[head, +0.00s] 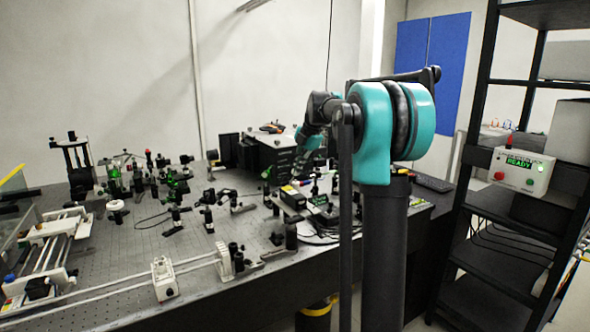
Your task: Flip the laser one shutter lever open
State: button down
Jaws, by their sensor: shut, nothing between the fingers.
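My arm reaches from the teal shoulder down over the bench beside a dark box. My gripper (280,176) is small and dark at the arm's far end, near the box's front, and it is shut and empty. Its fingertips blend into the dark equipment, so I cannot tell whether they touch anything. I cannot make out the laser one shutter lever or its position; it is too small in this view or hidden behind my arm.
The optical bench (120,255) is crowded with posts and mounts. A long rail (110,286) runs along its front left. The dark box (275,150) stands at the back. A rack (485,160) at the right carries a control box (521,171) with a green READY display.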

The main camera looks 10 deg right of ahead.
jog(key=shift+w+d+f+g+y, duration=0.3)
jog(key=shift+d+f+g+y, duration=0.15)
jog(key=shift+d+y, duration=0.4)
jog(key=shift+f, duration=0.1)
jog(key=shift+a, duration=0.15)
jog(key=shift+s+a+f, duration=0.25)
jog(key=shift+a+f, duration=0.1)
jog(key=shift+a, duration=0.2)
